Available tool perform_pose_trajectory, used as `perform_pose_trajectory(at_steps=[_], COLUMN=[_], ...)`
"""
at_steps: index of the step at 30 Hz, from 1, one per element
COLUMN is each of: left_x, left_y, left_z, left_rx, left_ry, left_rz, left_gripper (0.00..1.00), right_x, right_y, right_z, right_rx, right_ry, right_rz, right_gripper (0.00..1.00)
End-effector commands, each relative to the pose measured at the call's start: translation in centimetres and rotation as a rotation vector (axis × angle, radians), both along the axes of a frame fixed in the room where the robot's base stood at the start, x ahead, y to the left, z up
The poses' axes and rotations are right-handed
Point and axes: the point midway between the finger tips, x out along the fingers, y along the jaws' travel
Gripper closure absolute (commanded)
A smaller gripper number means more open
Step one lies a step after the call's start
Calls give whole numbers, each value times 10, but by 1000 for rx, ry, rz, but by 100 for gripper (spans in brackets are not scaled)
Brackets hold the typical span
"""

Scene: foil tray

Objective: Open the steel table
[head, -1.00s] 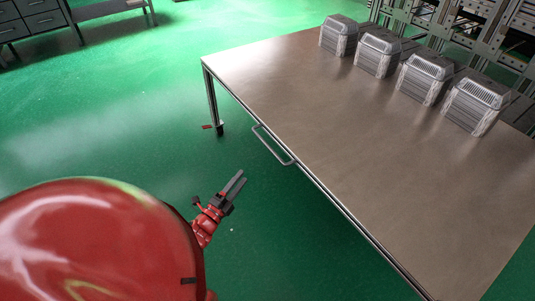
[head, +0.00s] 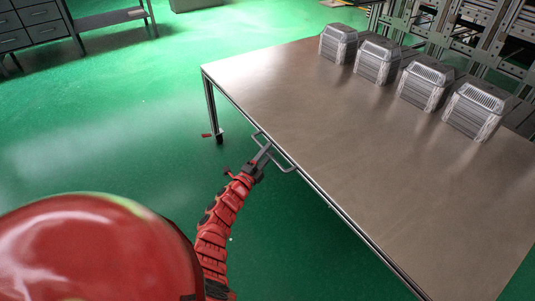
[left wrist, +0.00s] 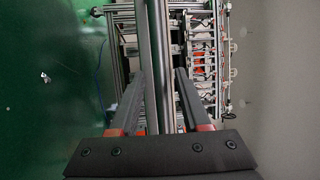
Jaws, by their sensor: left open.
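The steel table (head: 330,130) stands at the right in the head view, with a flat brownish metal top. A grey bar handle (head: 283,164) sticks out from its near long edge. My left gripper (head: 264,152) is at this handle, near the middle of the bar. In the left wrist view my left gripper (left wrist: 158,98) has its fingers apart, with a grey metal bar (left wrist: 155,50) running between them. The fingers are not closed on the bar. Whether they touch it cannot be told. My right gripper is not in view.
Several foil-like grey containers (head: 422,82) stand in a row along the table's far side. Metal racks (head: 485,40) are behind them. A grey drawer cabinet (head: 35,25) is at the upper left. Green floor (head: 110,120) is clear left of the table.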

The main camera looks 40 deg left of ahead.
Motion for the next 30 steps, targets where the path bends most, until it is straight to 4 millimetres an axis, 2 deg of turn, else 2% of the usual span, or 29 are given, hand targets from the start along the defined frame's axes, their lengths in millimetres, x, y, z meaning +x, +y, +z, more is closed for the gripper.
perform_pose_trajectory(at_steps=[7, 15, 30], left_x=[1, 1, 0], left_y=[0, 0, 0], left_z=[1, 1, 1], left_rx=[0, 0, 0], left_ry=[-1, -1, -1], left_rz=[0, 0, 0], left_gripper=[53, 100, 100], right_x=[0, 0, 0], right_y=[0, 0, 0], right_z=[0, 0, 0], right_rx=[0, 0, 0], right_ry=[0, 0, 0], right_rz=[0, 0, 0], right_gripper=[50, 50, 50])
